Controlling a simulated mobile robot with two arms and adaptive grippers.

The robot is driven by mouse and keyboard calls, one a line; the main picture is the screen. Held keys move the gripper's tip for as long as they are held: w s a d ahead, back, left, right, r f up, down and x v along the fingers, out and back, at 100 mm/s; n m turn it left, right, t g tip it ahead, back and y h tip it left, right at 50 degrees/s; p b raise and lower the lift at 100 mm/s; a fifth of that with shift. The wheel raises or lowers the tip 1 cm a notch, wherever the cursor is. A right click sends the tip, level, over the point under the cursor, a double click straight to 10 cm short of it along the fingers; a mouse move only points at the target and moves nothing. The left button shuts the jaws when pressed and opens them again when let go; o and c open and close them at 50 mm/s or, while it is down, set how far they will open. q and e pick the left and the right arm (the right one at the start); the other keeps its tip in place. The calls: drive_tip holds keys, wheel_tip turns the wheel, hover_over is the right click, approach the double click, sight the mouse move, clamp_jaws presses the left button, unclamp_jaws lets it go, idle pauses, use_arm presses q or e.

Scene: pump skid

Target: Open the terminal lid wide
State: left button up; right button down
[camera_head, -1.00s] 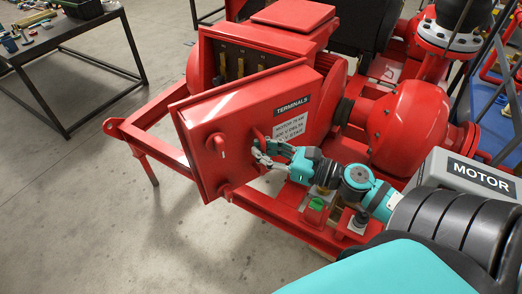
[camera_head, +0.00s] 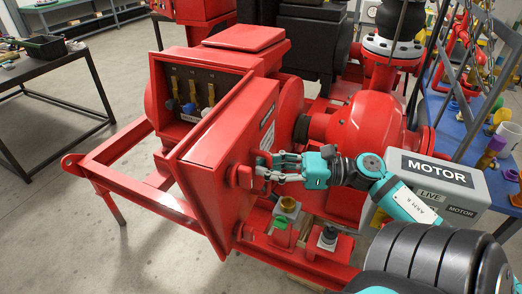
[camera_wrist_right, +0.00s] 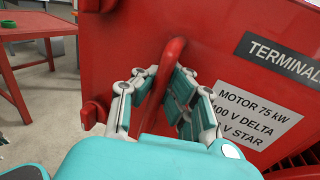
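The red terminal lid (camera_head: 216,172) stands swung out from the terminal box (camera_head: 204,63), its face turned to the right in the head view. The box's opening shows several terminals (camera_head: 192,92) on a dark panel. My right gripper (camera_head: 262,168) is at the lid's outer face. In the right wrist view its fingers (camera_wrist_right: 158,92) lie on both sides of the lid's red bar handle (camera_wrist_right: 174,52) and appear shut on it. The lid's TERMINALS label (camera_wrist_right: 284,55) shows there. My left gripper is not in view.
A green-topped fitting (camera_head: 281,221) and a black knob (camera_head: 328,236) sit below the gripper. A dark table (camera_head: 45,66) is at the left. Open floor lies in front of the lid.

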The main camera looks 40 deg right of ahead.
sight(246, 130)
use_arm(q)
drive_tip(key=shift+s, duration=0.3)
use_arm(e)
drive_tip(key=c, duration=1.3)
unclamp_jaws()
drive_tip(key=shift+c, duration=0.2)
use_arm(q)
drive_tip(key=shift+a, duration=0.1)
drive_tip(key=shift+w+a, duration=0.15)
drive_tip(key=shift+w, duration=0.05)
use_arm(e)
drive_tip(key=shift+r, duration=0.15)
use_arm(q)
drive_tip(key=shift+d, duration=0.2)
use_arm(e)
wheel_tip(246, 130, up, 10)
drive_tip(key=shift+f, duration=0.1)
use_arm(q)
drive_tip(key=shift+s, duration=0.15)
use_arm(e)
drive_tip(key=shift+s+f, duration=0.1)
